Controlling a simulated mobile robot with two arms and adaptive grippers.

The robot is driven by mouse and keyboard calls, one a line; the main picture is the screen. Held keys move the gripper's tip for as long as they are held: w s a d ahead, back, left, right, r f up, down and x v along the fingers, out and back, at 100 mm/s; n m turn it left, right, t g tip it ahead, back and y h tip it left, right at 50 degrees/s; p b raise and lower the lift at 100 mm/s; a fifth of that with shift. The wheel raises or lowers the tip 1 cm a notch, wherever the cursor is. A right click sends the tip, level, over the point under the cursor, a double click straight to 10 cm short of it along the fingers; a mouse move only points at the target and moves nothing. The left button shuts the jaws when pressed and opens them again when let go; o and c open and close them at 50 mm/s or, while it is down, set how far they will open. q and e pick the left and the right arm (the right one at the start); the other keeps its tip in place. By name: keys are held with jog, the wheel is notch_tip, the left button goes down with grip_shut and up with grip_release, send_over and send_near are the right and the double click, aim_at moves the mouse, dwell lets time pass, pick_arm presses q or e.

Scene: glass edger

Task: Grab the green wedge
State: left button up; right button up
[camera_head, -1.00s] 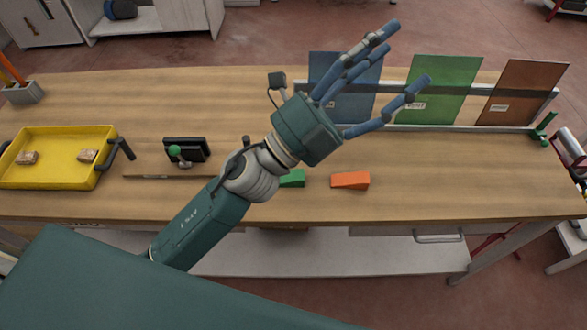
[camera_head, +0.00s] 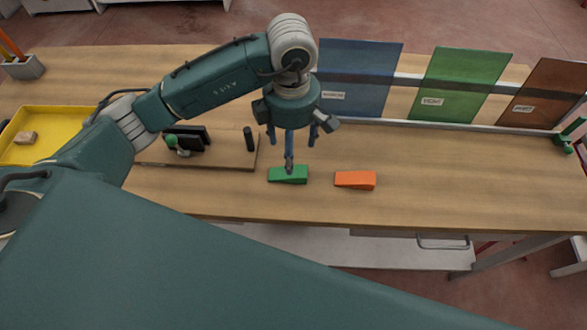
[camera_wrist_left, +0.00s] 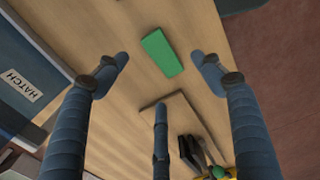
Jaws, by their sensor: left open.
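The green wedge (camera_head: 288,175) lies on the wooden table, left of an orange wedge (camera_head: 355,180). My left gripper (camera_head: 290,155) points down over the green wedge, its blue fingers spread and empty. One finger overlaps the wedge in the head view; whether it touches cannot be told. In the left wrist view, the green wedge (camera_wrist_left: 161,53) lies on the table beyond the open fingers (camera_wrist_left: 160,80), between the two outer fingertips. My right gripper is not in view.
A wooden board (camera_head: 215,162) with a black clamp-like fixture (camera_head: 187,139) lies just left of the green wedge. A yellow tray (camera_head: 60,120) is at far left. Blue (camera_head: 357,80), green (camera_head: 463,84) and brown (camera_head: 543,92) panels stand in a rack behind.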

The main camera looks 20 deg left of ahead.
pick_arm(q)
notch_tip(320, 180, down, 4)
jog(key=shift+s+f+p, duration=0.1)
jog(key=shift+f+p, duration=0.05)
jog(key=shift+p, duration=0.35)
jog(key=shift+f, duration=0.25)
jog(key=f, duration=0.1)
jog(key=f+p, duration=0.2)
jog(key=shift+w+f, duration=0.3)
jog(key=shift+f, duration=0.55)
jog(key=c, duration=1.3)
